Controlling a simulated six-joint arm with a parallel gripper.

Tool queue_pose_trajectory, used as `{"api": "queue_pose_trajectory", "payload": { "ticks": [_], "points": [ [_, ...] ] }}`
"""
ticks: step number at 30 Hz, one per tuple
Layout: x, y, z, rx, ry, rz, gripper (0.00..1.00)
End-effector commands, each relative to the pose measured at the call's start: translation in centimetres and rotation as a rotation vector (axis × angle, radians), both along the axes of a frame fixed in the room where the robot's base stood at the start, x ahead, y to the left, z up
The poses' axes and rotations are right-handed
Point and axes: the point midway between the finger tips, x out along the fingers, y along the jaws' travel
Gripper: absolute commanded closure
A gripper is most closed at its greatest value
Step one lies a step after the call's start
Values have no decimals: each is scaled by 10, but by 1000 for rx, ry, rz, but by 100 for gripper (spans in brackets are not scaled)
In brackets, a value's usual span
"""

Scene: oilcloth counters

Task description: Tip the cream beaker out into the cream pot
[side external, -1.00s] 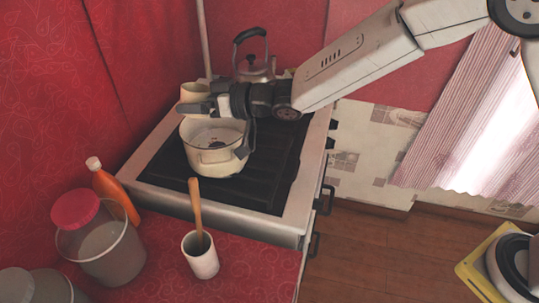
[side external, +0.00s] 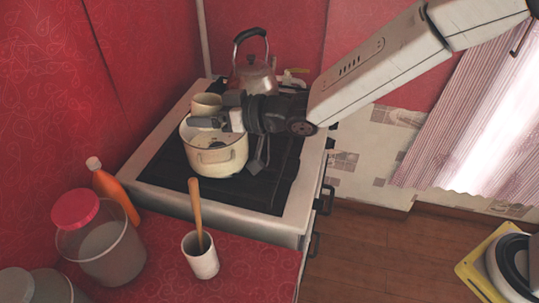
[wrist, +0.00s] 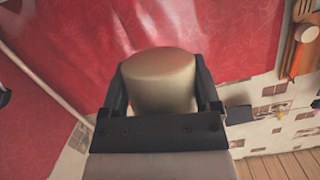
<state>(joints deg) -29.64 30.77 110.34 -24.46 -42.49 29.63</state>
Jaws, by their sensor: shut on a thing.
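The cream pot (side external: 216,160) stands upright on the dark stove top in the side view, with small dark bits showing inside it. The cream beaker (side external: 207,101) is over the pot's far rim, partly hidden behind the fingers. My gripper (side external: 208,116) is shut on the beaker and holds it above the pot's far side. In the wrist view the beaker (wrist: 162,82) sits between the two dark fingers, one on each side. The beaker looks close to upright in the side view; I cannot see into it.
A kettle (side external: 252,77) stands behind the pot on the stove (side external: 170,198). On the red counter in front are an orange bottle (side external: 116,194), a red-lidded tub (side external: 105,245) and a white cup (side external: 200,256) holding a wooden-handled tool. The stove's front right is clear.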

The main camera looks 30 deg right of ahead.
Motion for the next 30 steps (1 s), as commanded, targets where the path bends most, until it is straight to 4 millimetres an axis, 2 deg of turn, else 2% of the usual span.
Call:
{"api": "queue_pose_trajectory", "payload": {
  "ticks": [5,14,21,24,27,30],
  "points": [
    [12,-45,-17,-1,4,-95,80],
    [24,-158,-54,-1,4,-354,80],
    [13,-253,-80,-1,5,-585,80],
    [4,-285,-88,-2,3,-666,80],
    [-4,-309,-93,0,2,-732,80],
    [-10,-325,-96,0,2,-777,80]
  ]
}}
